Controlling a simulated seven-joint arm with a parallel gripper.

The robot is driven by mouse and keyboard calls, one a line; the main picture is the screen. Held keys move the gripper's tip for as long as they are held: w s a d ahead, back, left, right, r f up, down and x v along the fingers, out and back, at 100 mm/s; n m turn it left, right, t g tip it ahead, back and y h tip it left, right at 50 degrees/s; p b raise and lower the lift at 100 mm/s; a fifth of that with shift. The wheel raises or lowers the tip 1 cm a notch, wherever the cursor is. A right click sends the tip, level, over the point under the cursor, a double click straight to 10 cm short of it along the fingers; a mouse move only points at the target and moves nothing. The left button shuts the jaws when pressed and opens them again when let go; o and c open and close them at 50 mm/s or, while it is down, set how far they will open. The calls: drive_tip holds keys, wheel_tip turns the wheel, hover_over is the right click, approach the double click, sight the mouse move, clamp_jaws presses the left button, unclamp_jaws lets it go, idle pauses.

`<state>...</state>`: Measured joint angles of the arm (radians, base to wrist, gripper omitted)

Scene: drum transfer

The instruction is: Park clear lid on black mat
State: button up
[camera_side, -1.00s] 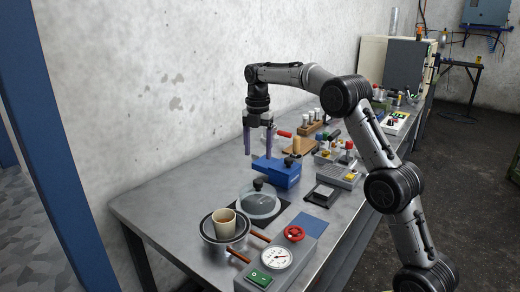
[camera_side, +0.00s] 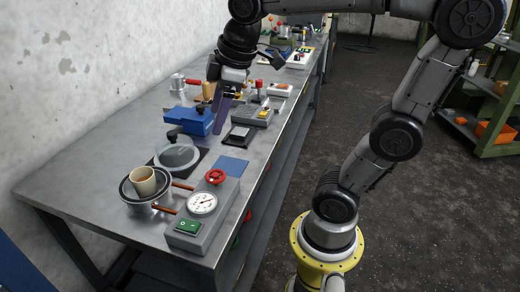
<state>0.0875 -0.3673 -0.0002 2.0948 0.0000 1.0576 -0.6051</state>
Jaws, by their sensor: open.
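The clear lid (camera_side: 179,157) is a round see-through disc with a dark knob. It lies on the black mat (camera_side: 201,153), whose dark corners show around it. My gripper (camera_side: 215,112) is open with purple fingers pointing down. It is beyond the lid, up and to the right in the picture, near the blue block, and apart from the lid. Nothing shows between the fingers.
A pot (camera_side: 146,187) with a tan cup (camera_side: 143,181) stands left of the lid. A gauge box (camera_side: 204,218) is in front, and a blue pad (camera_side: 231,166) lies right. A blue block (camera_side: 191,121) and grey device (camera_side: 245,112) are behind.

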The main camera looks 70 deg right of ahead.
drive_tip(key=s+a+f+m+t, duration=0.1)
drive_tip(key=s+a+f+m, duration=0.1)
drive_tip(key=s+f+m, duration=0.4)
drive_tip(key=shift+s+a+t, duration=0.15)
drive_tip(key=shift+s+t, duration=0.15)
drive_tip(key=shift+s, duration=1.55)
